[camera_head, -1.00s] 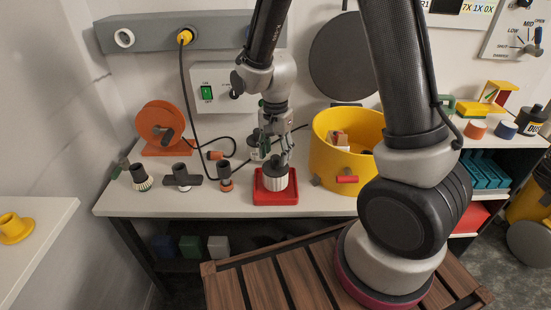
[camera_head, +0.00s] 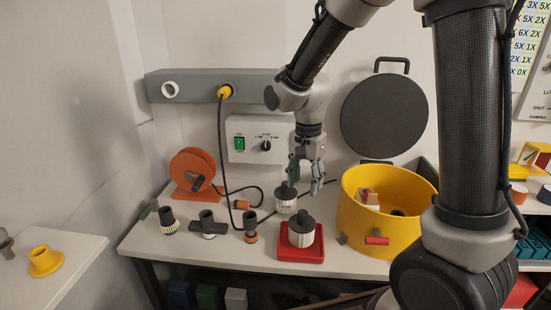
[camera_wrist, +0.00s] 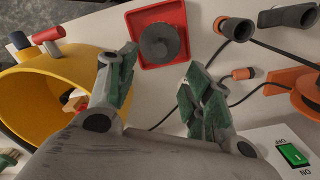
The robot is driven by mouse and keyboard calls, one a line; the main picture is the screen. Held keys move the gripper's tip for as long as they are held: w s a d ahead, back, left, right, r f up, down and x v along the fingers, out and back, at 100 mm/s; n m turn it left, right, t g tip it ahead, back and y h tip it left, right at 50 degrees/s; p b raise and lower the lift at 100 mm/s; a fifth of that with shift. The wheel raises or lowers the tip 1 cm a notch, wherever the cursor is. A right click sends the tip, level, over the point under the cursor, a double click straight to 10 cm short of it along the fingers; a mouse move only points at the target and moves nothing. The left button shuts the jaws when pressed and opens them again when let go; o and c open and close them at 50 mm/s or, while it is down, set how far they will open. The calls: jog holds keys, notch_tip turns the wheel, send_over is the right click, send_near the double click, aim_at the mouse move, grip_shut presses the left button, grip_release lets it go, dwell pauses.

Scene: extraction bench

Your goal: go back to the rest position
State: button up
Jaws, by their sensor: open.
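My gripper (camera_head: 305,186) is open and empty, raised above the bench behind the red tray. In the wrist view my gripper (camera_wrist: 155,95) shows its two green-padded fingers apart with nothing between them. A grey-white canister with a dark knob (camera_head: 302,232) stands upright in the red tray (camera_head: 300,254). The wrist view shows this canister (camera_wrist: 160,43) from above in the red tray (camera_wrist: 183,55), beyond the fingertips.
A yellow tub (camera_head: 350,225) holding blocks stands right of the tray. Left are dark nozzle fittings (camera_head: 208,226) and an orange reel (camera_head: 192,172). A switch box (camera_head: 258,140) and a grey rail (camera_head: 200,85) are on the wall behind. A round black lid (camera_head: 383,115) hangs above the tub.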

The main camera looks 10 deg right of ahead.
jog(key=s+d+r+n+t, duration=0.2)
jog(key=s+d+r+n, duration=0.2)
jog(key=s+d+r, duration=0.3)
jog(key=s+d+r+n+t, duration=0.2)
jog(key=s+d+r+n, duration=0.3)
jog(key=s+d+r, duration=0.3)
jog(key=s, duration=0.4)
jog(key=shift+r+n, duration=0.2)
jog(key=shift+n, duration=0.1)
